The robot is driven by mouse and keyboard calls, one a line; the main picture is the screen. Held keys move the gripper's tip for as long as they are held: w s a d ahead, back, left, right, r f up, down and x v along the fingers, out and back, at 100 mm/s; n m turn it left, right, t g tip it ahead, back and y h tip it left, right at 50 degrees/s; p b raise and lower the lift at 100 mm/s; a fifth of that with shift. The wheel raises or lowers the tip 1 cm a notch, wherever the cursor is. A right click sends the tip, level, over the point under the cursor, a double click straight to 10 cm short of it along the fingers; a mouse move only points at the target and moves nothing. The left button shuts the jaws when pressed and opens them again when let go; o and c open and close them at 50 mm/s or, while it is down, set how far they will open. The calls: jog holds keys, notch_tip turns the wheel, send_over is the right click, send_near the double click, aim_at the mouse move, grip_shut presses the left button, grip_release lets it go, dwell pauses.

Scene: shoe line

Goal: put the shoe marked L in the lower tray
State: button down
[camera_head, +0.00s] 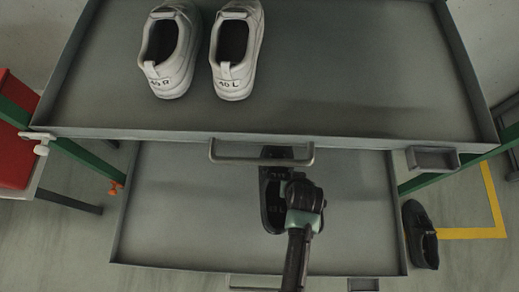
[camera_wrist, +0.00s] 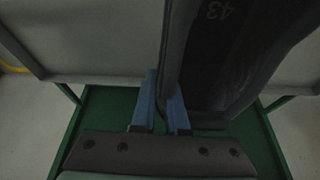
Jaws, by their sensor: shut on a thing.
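Two white shoes stand side by side on the upper tray (camera_head: 350,75): the left one (camera_head: 168,72) has a heel mark that seems to read 40 R, the right one (camera_head: 234,85) reads 40 L. My gripper (camera_head: 287,185) is over the lower tray (camera_head: 170,215), shut on a black shoe (camera_head: 270,205). In the wrist view its blue fingers (camera_wrist: 162,100) pinch the rim of that dark shoe (camera_wrist: 225,65), which shows 43 inside; I cannot read a letter. My arm partly hides the shoe. I cannot tell whether it touches the tray floor.
The upper tray's front edge and handle (camera_head: 262,160) overhang the back of the lower tray. Another black shoe (camera_head: 420,236) lies on the floor at right, near a yellow line (camera_head: 472,233). A red bin (camera_head: 17,150) stands at left. The lower tray is clear beside the held shoe.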

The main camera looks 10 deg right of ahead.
jog(key=f+b, duration=0.1)
jog(key=f, duration=0.2)
jog(key=f+b, duration=0.2)
jog(key=f, duration=0.1)
jog(key=f+b, duration=0.2)
jog(key=f, duration=0.2)
jog(key=shift+s+d, duration=0.15)
jog(key=shift+d, duration=0.1)
jog(key=shift+f, duration=0.1)
jog(key=c, duration=1.4)
grip_release()
jog(key=shift+f, duration=0.15)
jog(key=o, duration=0.5)
jog(key=shift+c, duration=0.2)
jog(key=shift+s, duration=0.1)
